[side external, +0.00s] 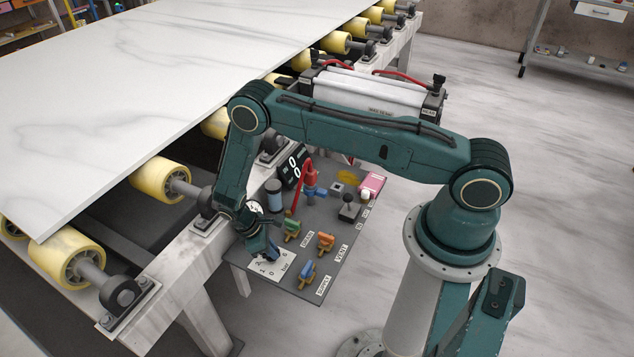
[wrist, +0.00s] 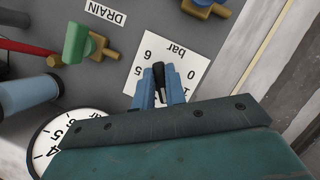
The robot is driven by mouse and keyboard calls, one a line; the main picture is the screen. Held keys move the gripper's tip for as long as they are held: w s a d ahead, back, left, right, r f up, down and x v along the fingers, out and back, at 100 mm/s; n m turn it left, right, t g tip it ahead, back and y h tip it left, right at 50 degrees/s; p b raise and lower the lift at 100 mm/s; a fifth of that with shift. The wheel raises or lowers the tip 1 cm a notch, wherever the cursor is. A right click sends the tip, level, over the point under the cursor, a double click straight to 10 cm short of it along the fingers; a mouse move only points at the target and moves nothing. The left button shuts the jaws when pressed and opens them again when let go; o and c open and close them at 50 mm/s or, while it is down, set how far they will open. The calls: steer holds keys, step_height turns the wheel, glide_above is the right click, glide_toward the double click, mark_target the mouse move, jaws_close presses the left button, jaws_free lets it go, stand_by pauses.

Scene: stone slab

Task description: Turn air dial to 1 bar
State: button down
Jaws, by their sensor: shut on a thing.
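The air dial has a white square plate (wrist: 185,65) marked "bar", with 0, 5 and 6 readable in the wrist view. In the side view the plate (side external: 285,267) shows 2, 1, 0 and "bar". A black knob (wrist: 158,74) stands at the plate's middle. My gripper (wrist: 160,88) has its two blue fingers closed on the knob, one on each side. In the side view my gripper (side external: 266,254) reaches down onto the plate and hides the knob. The gripper body covers the plate's lower part in the wrist view. I cannot tell the knob's exact reading.
Close by are a green-handled valve (side external: 291,229), an orange one (side external: 325,241) and a blue one (side external: 306,271). A round gauge (wrist: 55,137) and a blue cylinder (wrist: 28,93) stand beside my gripper. Rollers (side external: 160,180) carry the stone slab (side external: 130,95) behind.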

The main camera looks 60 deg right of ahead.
steer(key=n, duration=0.2)
steer(key=n+t+h, duration=0.1)
steer(key=n, duration=0.1)
steer(key=shift+n+t, duration=0.3)
steer(key=shift+w+n+t+h, duration=0.1)
steer(key=shift+n+t+h, duration=0.45)
steer(key=shift+n, duration=1.45)
steer(key=shift+y, duration=0.25)
steer(key=c, duration=1.4)
jaws_free()
steer(key=shift+c, duration=0.2)
steer(key=shift+r, duration=0.1)
steer(key=s+v, duration=0.1)
steer(key=v, duration=1.2)
steer(key=shift+w+r, duration=0.3)
steer(key=shift+w, duration=0.05)
steer(key=shift+a, duration=0.1)
